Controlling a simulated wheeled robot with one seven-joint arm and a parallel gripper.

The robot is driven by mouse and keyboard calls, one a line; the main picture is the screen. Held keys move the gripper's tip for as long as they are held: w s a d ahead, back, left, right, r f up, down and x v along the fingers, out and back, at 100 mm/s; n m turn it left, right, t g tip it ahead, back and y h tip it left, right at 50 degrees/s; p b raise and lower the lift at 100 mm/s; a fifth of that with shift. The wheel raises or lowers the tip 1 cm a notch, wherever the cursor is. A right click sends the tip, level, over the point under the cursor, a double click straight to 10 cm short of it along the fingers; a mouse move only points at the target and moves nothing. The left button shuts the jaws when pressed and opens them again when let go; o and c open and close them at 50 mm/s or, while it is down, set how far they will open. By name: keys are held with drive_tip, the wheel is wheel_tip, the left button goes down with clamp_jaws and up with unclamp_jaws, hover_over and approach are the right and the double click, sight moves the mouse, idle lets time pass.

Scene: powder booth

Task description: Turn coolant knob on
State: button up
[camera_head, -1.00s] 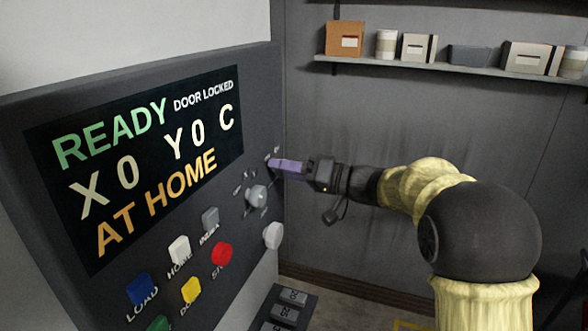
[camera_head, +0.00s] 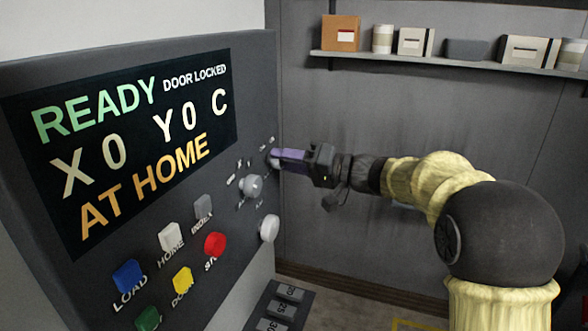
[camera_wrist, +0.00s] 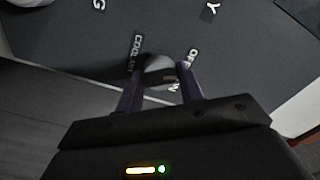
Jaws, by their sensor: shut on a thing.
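The coolant knob (camera_wrist: 160,68) is a round pale knob on the dark control panel, with a COOLANT label beside it in the wrist view. Labels that seem to read OFF and ON, partly covered, lie to its right. My gripper (camera_wrist: 160,88) has its two purple fingers on either side of the knob and is shut on it. In the head view my gripper (camera_head: 278,158) reaches the panel's right edge from the right, and its fingers hide most of the knob. The knob's exact setting cannot be told.
The panel's screen (camera_head: 140,140) reads READY, DOOR LOCKED, AT HOME. A grey dial (camera_head: 251,187) and a white round knob (camera_head: 269,228) sit close below my gripper. Coloured buttons, including a red one (camera_head: 215,245), are lower left. A shelf (camera_head: 430,60) with boxes runs along the back wall.

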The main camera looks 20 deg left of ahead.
drive_tip(key=m+b, duration=0.2)
drive_tip(key=shift+m, duration=0.3)
drive_tip(key=m+b, duration=0.1)
drive_tip(key=m, duration=0.1)
drive_tip(key=shift+a+r+m, duration=0.1)
drive_tip(key=shift+m, duration=0.3)
drive_tip(key=shift+s+m, duration=0.1)
drive_tip(key=shift+m, duration=3)
drive_tip(key=o, duration=1)
drive_tip(key=shift+a, duration=0.1)
